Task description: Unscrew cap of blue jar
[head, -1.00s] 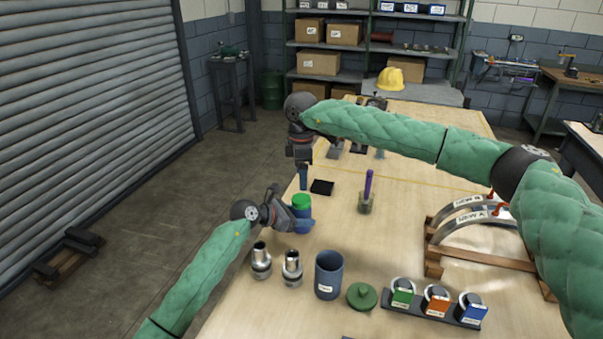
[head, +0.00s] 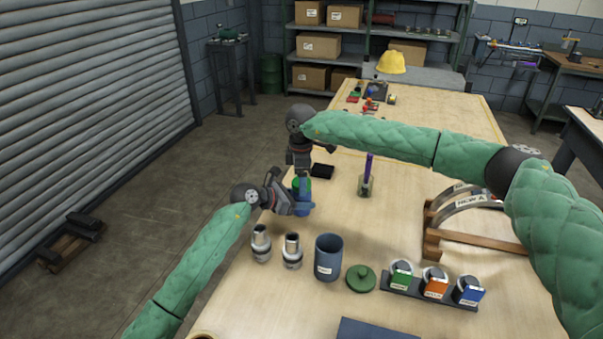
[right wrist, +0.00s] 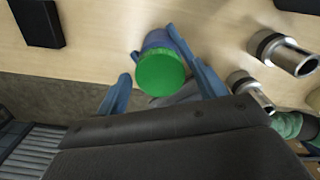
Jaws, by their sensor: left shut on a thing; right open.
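The blue jar (head: 303,203) stands on the table's left edge, with its green cap (head: 301,183) on top. In the right wrist view the round green cap (right wrist: 160,72) faces the camera, with part of the blue jar (right wrist: 157,40) behind it. My left gripper (head: 298,207) is shut on the jar's body from the left. My right gripper (head: 302,178) points down just above the cap. It is open, with blue fingers on either side of the cap in the right wrist view; contact cannot be told.
Two metal fittings (head: 291,251), a grey-blue cup (head: 328,257) and a green lid (head: 361,279) stand nearer the camera. A black block (head: 322,171) and a holder with a purple stick (head: 367,178) are beyond and right of the jar. The table's left edge is close.

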